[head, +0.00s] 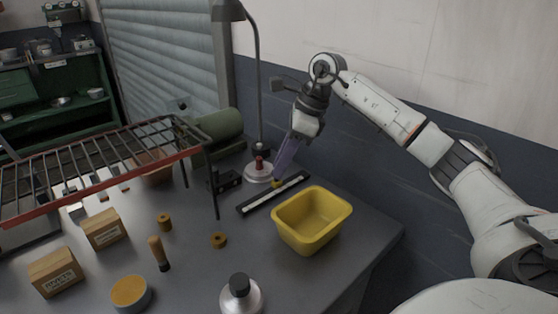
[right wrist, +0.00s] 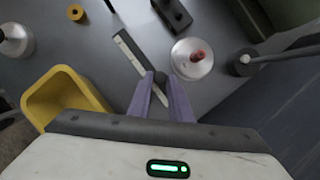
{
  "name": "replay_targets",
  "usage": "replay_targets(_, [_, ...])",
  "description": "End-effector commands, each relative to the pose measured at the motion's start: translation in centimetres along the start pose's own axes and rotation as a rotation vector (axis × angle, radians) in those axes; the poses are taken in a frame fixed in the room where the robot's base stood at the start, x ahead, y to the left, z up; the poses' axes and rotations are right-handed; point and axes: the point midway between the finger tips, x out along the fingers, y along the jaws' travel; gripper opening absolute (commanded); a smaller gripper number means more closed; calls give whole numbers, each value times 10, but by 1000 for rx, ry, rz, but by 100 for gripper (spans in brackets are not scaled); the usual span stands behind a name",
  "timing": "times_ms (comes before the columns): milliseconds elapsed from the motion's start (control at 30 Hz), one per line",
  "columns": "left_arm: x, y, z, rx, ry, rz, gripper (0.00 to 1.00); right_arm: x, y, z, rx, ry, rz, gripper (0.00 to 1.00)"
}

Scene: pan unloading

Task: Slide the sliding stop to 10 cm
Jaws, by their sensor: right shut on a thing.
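A dark rail with a pale scale strip (head: 252,205) lies on the grey bench behind the yellow bin. It also shows in the right wrist view (right wrist: 128,52). The sliding stop shows as a small yellowish piece (head: 276,184) on the rail, near its middle in the head view. My right gripper (head: 278,175) reaches down to it with its purple fingers. In the right wrist view, its fingertips (right wrist: 160,80) are shut on a dark knob (right wrist: 161,75) over the rail. The scale marks are too small to read. My left gripper is not in view.
A yellow bin (head: 312,221) stands close in front of the rail. A wire rack (head: 100,165), boxes and a bottle (head: 240,297) are on the left and front.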

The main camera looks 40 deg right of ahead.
Motion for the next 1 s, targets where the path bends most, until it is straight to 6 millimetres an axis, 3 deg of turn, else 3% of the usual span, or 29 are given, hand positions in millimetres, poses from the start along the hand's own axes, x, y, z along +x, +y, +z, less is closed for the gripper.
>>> replay_targets(233, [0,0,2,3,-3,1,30,-1,-1,-1,-1,-3,-4,0])
replay_targets(267, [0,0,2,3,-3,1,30,-1,-1,-1,-1,-4,-4,23])
replay_targets(367, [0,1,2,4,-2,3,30,-1,0,-1,-1,-3,-3,37])
replay_targets(733, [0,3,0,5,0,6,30,-8,-1,-1,0,-4,-5,37])
replay_targets(1000, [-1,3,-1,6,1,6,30,-57,-1,-1,0,-6,-6,37])
